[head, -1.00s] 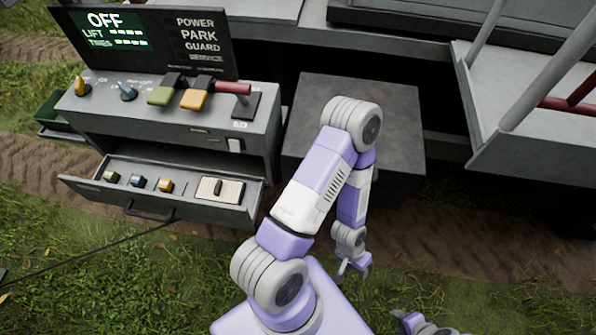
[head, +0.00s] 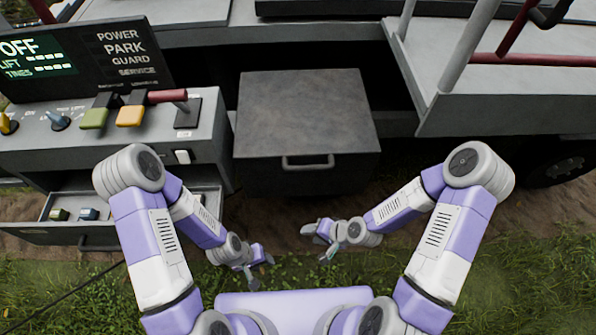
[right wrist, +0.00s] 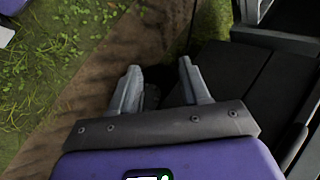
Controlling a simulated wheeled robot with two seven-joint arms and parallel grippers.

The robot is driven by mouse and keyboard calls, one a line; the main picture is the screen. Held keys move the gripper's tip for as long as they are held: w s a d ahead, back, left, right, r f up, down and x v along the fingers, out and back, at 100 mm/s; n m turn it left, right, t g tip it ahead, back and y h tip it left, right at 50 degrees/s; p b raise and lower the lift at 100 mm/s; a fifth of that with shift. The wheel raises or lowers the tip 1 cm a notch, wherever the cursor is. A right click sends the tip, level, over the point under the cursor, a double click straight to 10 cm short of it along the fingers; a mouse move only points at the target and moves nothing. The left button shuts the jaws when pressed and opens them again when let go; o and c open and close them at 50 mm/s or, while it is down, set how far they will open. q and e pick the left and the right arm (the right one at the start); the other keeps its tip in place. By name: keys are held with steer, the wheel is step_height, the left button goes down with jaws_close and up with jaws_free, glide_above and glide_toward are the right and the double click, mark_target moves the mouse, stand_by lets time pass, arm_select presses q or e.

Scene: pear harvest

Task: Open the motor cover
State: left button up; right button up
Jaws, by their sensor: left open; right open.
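The motor cover looks to be the dark grey box (head: 305,110) in the middle of the head view, with a flat worn top and a bar handle (head: 308,162) on its front face. It looks closed. My left gripper (head: 262,262) is low in front of the box, to the left of the handle, open and empty. My right gripper (head: 318,240) is in front of and below the handle, open and touching nothing that I can see. In the right wrist view its two fingers (right wrist: 160,88) are spread, with dark panels and bare soil beyond them.
A control console (head: 110,140) with levers and a screen reading OFF (head: 35,55) stands left of the box. Its open drawer (head: 60,228) holds small switches. A grey platform with rails (head: 470,95) is at the right. Grass and soil lie below.

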steer(key=w+d+r+m+t+y+b, duration=0.1)
steer(key=w+r+m+t+y+b, duration=0.2)
steer(key=w, duration=0.4)
steer(key=m+t+y+b, duration=0.2)
steer(key=t+b, duration=0.3)
glide_toward(312, 169)
steer(key=f+x, duration=0.1)
steer(key=x, duration=0.3)
steer(key=shift+r, duration=0.25)
steer(key=shift+w+a+b, duration=0.25)
steer(key=shift+b, duration=0.2)
steer(key=b+x, duration=0.2)
steer(key=x, duration=0.3)
steer(key=shift+w+f+b, duration=0.1)
steer(key=shift+w+b, duration=0.05)
steer(key=shift+b, duration=0.15)
arm_select(q)
step_height(312, 169, down, 14)
steer(key=shift+r, duration=0.25)
arm_select(e)
steer(key=shift+w+a, duration=0.4)
steer(key=shift+a, duration=0.1)
jaws_close()
